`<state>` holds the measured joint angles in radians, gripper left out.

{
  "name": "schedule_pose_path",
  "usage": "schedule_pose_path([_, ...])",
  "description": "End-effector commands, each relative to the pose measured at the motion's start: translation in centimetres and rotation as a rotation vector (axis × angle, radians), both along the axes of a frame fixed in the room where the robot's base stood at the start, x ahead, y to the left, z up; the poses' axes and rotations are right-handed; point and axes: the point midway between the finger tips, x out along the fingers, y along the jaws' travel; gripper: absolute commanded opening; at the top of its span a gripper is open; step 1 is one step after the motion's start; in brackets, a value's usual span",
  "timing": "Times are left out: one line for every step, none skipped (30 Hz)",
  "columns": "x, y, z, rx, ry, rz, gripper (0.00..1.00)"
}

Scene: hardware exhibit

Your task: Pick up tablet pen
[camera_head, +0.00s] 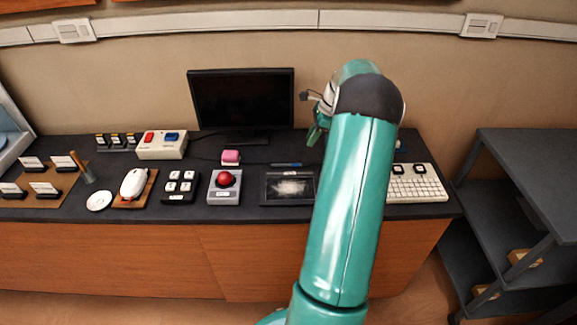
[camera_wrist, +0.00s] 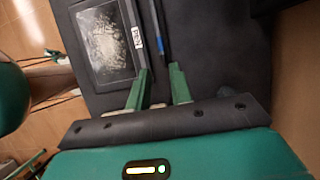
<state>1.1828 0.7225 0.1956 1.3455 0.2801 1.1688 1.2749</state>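The tablet pen (camera_head: 286,164) is a thin dark stick with a blue part. It lies on the dark counter just behind the drawing tablet (camera_head: 272,188). In the wrist view the pen (camera_wrist: 159,46) runs lengthwise beside the tablet (camera_wrist: 108,45), its near end close to the gap between my fingertips. In the head view my gripper (camera_head: 317,125) is above the counter, to the right of the pen, partly hidden by my wrist.
A black monitor (camera_head: 242,98) stands behind. A white keyboard (camera_head: 417,189) is on the right.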

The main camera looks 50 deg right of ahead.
Motion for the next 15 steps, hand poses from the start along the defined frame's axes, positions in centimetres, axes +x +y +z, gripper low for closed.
schedule_pose_path([0.4, 0.4, -1.1, 0.004, 0.001, 0.002, 0.22])
schedule_pose_path([0.6, 0.6, -1.7, 0.005, 0.0, 0.002, 0.22])
schedule_pose_path([0.9, 0.9, -2.4, 0.005, 0.0, 0.002, 0.22])
schedule_pose_path([1.1, 1.0, -3.0, 0.005, 0.001, 0.002, 0.22])
schedule_pose_path([1.2, 1.2, -3.5, 0.004, 0.001, 0.002, 0.22])
schedule_pose_path([1.4, 1.3, -4.0, 0.003, 0.0, 0.001, 0.22])
schedule_pose_path([1.6, 1.4, -4.4, 0.002, 0.001, 0.002, 0.22])
schedule_pose_path([1.7, 1.5, -4.7, 0.001, 0.0, 0.003, 0.22])
schedule_pose_path([1.8, 1.7, -5.1, 0.001, 0.0, 0.003, 0.22])
schedule_pose_path([1.9, 1.7, -5.3, 0.001, 0.0, 0.003, 0.22])
schedule_pose_path([2.0, 1.8, -5.5, 0.002, 0.0, 0.004, 0.22])
schedule_pose_path([2.0, 1.9, -5.7, 0.002, 0.0, 0.004, 0.22])
schedule_pose_path([2.1, 1.9, -5.9, 0.002, 0.0, 0.004, 0.22])
schedule_pose_path([2.2, 2.0, -6.1, 0.002, 0.0, 0.004, 0.22])
schedule_pose_path([2.3, 2.2, -6.5, 0.002, -0.001, 0.005, 0.22])
